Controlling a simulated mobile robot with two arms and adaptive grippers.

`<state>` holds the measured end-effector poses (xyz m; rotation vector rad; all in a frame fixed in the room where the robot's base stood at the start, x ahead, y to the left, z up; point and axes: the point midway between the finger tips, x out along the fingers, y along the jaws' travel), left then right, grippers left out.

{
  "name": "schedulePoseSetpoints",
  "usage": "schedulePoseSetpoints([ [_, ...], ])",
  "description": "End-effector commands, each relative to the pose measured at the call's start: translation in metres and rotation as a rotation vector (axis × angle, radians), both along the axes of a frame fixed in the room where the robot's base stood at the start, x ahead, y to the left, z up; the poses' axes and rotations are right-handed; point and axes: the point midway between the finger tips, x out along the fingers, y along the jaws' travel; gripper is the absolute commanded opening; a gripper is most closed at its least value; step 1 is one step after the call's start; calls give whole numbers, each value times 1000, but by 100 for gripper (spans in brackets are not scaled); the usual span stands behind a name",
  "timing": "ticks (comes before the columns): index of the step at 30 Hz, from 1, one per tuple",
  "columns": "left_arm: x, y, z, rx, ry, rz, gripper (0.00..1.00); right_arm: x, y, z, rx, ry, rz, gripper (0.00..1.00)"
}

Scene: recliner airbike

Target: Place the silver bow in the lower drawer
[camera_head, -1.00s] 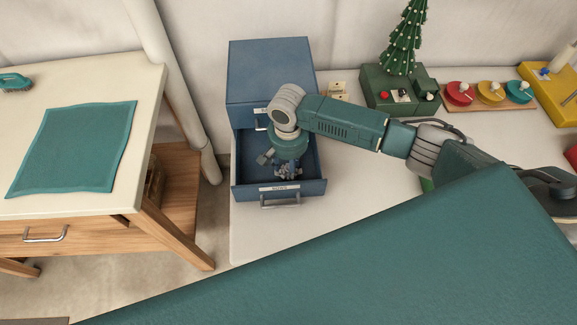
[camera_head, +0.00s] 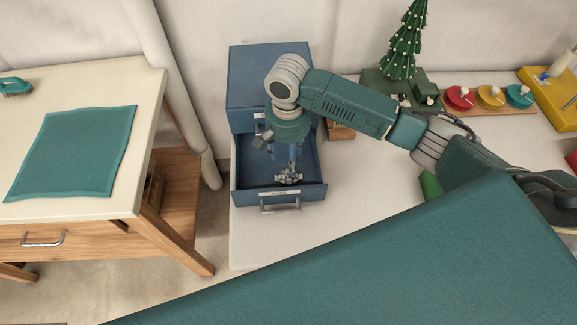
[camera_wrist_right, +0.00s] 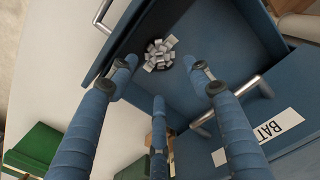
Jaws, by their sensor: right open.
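The silver bow (camera_head: 289,176) lies inside the open lower drawer (camera_head: 318,192) of the blue cabinet (camera_head: 268,75), near the drawer's front. It also shows in the right wrist view (camera_wrist_right: 159,54), resting on the dark drawer floor. My right gripper (camera_head: 284,158) points down above the drawer. In the right wrist view its blue fingers (camera_wrist_right: 162,80) are spread wide and empty, with the bow apart from them. My left gripper is not in view.
A white table carries the cabinet, a small green tree (camera_head: 404,45), and red, yellow and teal knobbed pieces (camera_head: 490,96). A wooden table with a teal cloth (camera_head: 75,152) stands at left. A large teal surface (camera_head: 380,255) fills the foreground.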

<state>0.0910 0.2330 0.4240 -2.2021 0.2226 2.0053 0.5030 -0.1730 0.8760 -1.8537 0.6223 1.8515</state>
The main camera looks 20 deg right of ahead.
Motion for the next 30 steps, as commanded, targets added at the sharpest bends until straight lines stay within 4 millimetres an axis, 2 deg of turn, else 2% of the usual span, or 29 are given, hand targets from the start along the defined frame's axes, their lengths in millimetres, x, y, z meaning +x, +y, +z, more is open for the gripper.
schedulePoseSetpoints([
  [3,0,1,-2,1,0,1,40,0,0,18,1,-1,1,50],
  [9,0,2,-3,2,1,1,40,0,0,33,0,0,0,50],
  [30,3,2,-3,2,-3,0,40,0,0,34,0,1,0,50],
])
